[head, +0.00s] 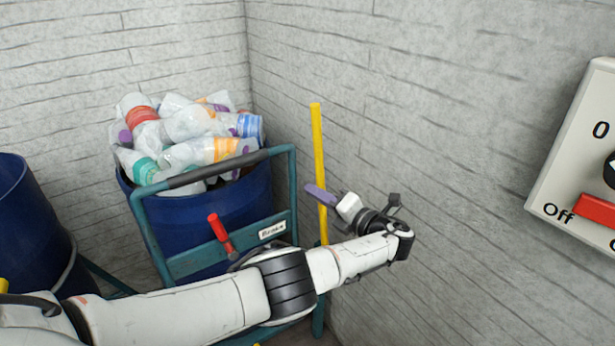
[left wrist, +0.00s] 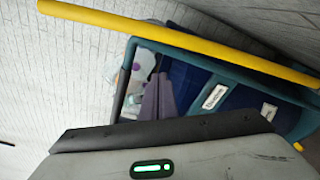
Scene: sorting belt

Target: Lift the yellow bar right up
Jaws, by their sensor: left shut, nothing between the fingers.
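The yellow bar (head: 318,150) stands nearly upright in the head view, beside the grey wall and at the right of the cart. In the left wrist view the yellow bar (left wrist: 190,43) slants across the top. My left gripper (head: 314,192) has purple fingers that overlap the bar in the head view. In the left wrist view the fingers (left wrist: 157,97) are together, with the bar outside them. The gripper is shut and holds nothing; I cannot tell if it touches the bar. The bar's lower end is partly hidden by my arm. My right gripper is not in view.
A teal cart frame (head: 293,190) with a brake label and red-handled lever (head: 218,228) holds a blue bin (head: 190,225) full of plastic bottles (head: 190,130). Another blue bin (head: 30,225) is at left. A switch panel (head: 578,150) is on the right wall.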

